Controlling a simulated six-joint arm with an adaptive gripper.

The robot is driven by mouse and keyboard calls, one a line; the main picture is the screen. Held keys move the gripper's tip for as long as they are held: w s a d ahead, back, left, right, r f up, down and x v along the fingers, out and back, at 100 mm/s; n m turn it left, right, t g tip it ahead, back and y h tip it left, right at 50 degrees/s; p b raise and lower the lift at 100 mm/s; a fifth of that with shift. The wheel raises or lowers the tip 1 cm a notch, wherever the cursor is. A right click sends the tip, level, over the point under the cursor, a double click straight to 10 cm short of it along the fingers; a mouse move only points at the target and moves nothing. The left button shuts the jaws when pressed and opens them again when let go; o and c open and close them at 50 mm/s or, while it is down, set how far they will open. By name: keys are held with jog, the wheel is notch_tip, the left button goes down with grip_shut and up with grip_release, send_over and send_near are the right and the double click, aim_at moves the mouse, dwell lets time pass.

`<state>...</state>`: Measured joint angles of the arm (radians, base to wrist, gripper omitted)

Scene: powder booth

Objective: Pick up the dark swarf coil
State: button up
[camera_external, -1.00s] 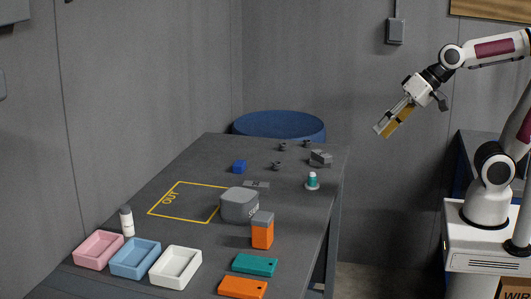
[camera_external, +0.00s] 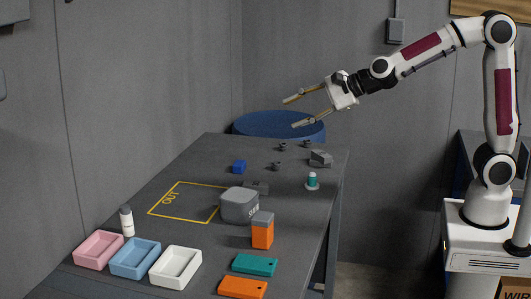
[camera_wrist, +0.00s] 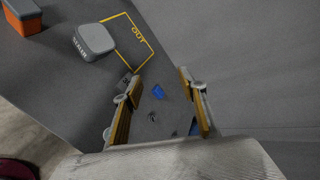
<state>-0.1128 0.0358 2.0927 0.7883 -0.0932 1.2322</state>
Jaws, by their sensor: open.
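Several small dark pieces lie at the far end of the table; one (camera_external: 276,166) is nearer, and two, a left one (camera_external: 283,147) and a right one (camera_external: 307,144), are farther back. They are too small for me to tell which is the swarf coil. In the wrist view, a small dark piece (camera_wrist: 152,116) shows between my fingers, with another dark piece (camera_wrist: 175,133) lower down. My gripper (camera_external: 289,113) is open and empty, raised above the far end of the table. Its two fingers (camera_wrist: 158,76) stand apart in the wrist view.
A blue cube (camera_external: 239,167), grey blocks (camera_external: 320,158) and a teal-topped piece (camera_external: 312,181) stand near the pieces. A grey rounded box (camera_external: 239,206) and an orange box (camera_external: 262,232) are nearer. Trays (camera_external: 175,268) line the front. A blue drum (camera_external: 279,124) stands behind.

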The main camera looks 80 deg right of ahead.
jog(key=w+d+f+m+h, duration=0.3)
jog(key=w+f+m, duration=0.1)
jog(key=w+m, duration=0.25)
jog(key=m+g+h, duration=0.5)
jog(key=m+h, duration=0.4)
jog(key=m, duration=0.9)
send_near(277, 161)
jog(key=w+d, duration=0.1)
jog(key=d, duration=0.1)
jog(key=w+d, duration=0.1)
jog(key=shift+w+f, duration=0.25)
jog(key=shift+w, duration=0.1)
jog(key=shift+s+d+f+m, duration=0.1)
jog(key=shift+s+f+m, duration=0.25)
jog(key=shift+m, duration=0.1)
jog(key=shift+x, duration=1.3)
jog(key=shift+w+d+f, duration=0.1)
jog(key=shift+w, duration=0.05)
